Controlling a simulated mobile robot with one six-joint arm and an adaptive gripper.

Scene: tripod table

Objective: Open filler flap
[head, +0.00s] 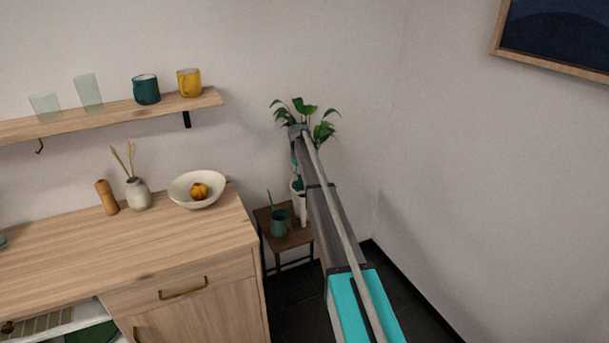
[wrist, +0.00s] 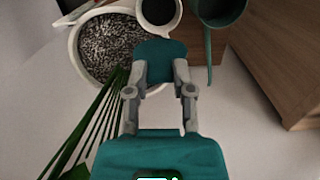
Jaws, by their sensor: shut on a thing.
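The planter is a white pot (head: 300,205) on the small side table, and it also shows in the wrist view as a white rim (wrist: 76,62) around speckled grit. A round white filler neck (wrist: 177,17) with a dark opening stands at its edge. My gripper (wrist: 160,75) points down at the pot. Its grey fingers are shut on a teal piece, which looks like the filler flap (wrist: 160,58), just below the opening in the picture. The flap's hinge and the grip contact are hard to make out. In the head view my arm hides much of the pot and gripper.
A dark green can or mug (head: 281,222) stands close by on the side table (head: 266,217), and also in the wrist view (wrist: 208,40). Green leaves (head: 305,108) rise above the pot. The wooden cabinet (head: 230,225) stands left; walls are behind and right.

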